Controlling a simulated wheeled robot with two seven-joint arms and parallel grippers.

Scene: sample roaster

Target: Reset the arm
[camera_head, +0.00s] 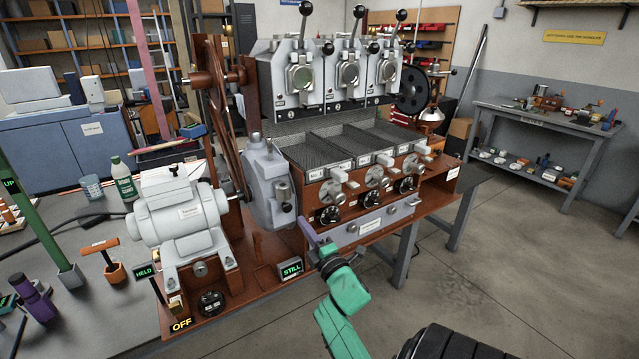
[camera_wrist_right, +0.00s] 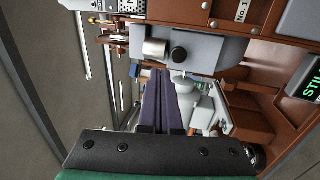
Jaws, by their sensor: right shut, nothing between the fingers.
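My right gripper (camera_head: 307,230) has purple fingers on a teal arm and is in front of the roaster's lower front edge in the head view. In the right wrist view its two long fingers (camera_wrist_right: 160,78) lie together, shut and empty. The sample roaster (camera_head: 365,219) has three grey upper units with black-knobbed levers, three mesh trays and several knobs along its front. A grey housing with a black knob (camera_wrist_right: 179,54) lies beyond the fingertips in the wrist view. I cannot tell exactly how far the fingers are from it. My left gripper is not in view.
A grey motor (camera_head: 180,214) stands left of the roaster. Signs read "STILL" (camera_head: 291,269), "HELD" (camera_head: 146,272) and "OFF" (camera_head: 181,324). A green bottle (camera_head: 123,180) and a purple-handled item (camera_head: 35,297) stand on the left bench. Open floor (camera_head: 510,270) lies to the right, before a workbench (camera_head: 540,120).

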